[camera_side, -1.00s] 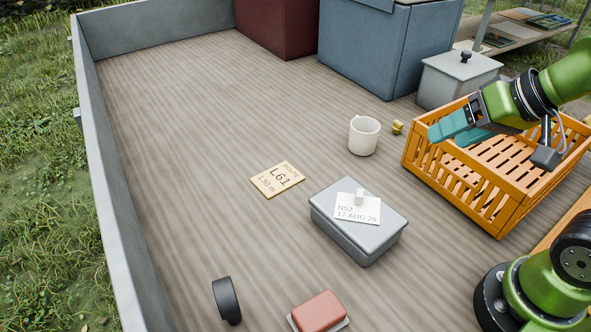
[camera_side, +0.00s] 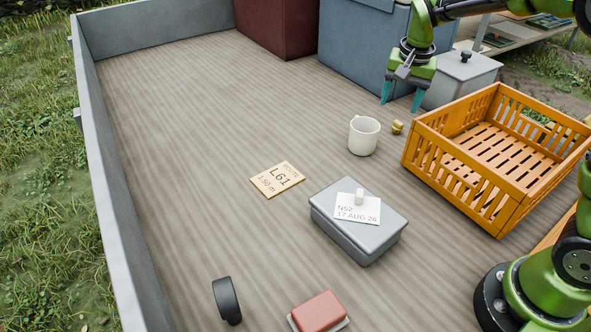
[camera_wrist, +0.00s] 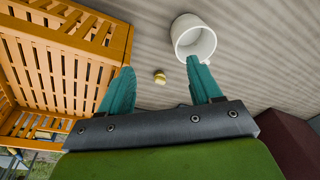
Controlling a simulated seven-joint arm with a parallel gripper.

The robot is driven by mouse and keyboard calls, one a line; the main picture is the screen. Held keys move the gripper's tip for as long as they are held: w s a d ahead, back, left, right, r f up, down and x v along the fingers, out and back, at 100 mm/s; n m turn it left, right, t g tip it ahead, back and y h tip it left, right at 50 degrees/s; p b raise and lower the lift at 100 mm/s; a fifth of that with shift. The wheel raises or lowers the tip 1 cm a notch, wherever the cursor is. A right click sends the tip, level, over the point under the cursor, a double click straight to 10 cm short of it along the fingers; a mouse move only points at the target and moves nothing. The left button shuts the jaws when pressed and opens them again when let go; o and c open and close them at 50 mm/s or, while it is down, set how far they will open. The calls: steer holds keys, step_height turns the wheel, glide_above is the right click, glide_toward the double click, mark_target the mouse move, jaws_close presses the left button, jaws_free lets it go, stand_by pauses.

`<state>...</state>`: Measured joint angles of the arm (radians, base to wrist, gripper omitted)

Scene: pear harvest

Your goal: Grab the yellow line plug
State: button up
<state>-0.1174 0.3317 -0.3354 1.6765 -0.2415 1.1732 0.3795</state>
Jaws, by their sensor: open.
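The yellow line plug (camera_side: 397,127) is a small brass-yellow piece on the wooden deck, between the white mug and the orange crate. It also shows in the wrist view (camera_wrist: 159,77), beyond and between my fingertips. My gripper (camera_side: 402,100) points down with its teal fingers apart and empty, above the deck and behind the plug in the side view. In the wrist view my gripper (camera_wrist: 160,75) has the plug lying in the gap between its two fingers, lower down on the deck.
The white mug (camera_side: 364,136) stands left of the plug, and the orange slatted crate (camera_side: 452,184) stands close on its right. A grey lidded box (camera_side: 345,244) with a label lies nearer. A blue-grey bin (camera_side: 350,62) and grey canister (camera_side: 440,85) stand behind. The left deck is mostly clear.

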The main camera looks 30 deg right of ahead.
mark_target(399, 122)
steer(key=w+d+f+m+g+h, duration=0.2)
steer(key=w+d+m+h, duration=0.2)
steer(key=w+d+m, duration=0.4)
steer(key=x, duration=0.3)
steer(key=a+x, duration=0.1)
steer(key=x, duration=0.2)
steer(key=w+x, duration=0.1)
steer(key=x, duration=0.3)
steer(key=shift+w+a+f, duration=0.1)
steer(key=shift+a+f, duration=0.1)
steer(key=shift+f, duration=0.25)
steer(key=x, duration=0.4)
steer(key=shift+d, duration=0.3)
steer(key=shift+d+f, duration=0.2)
steer(key=shift+f, duration=0.25)
steer(key=c, duration=1.1)
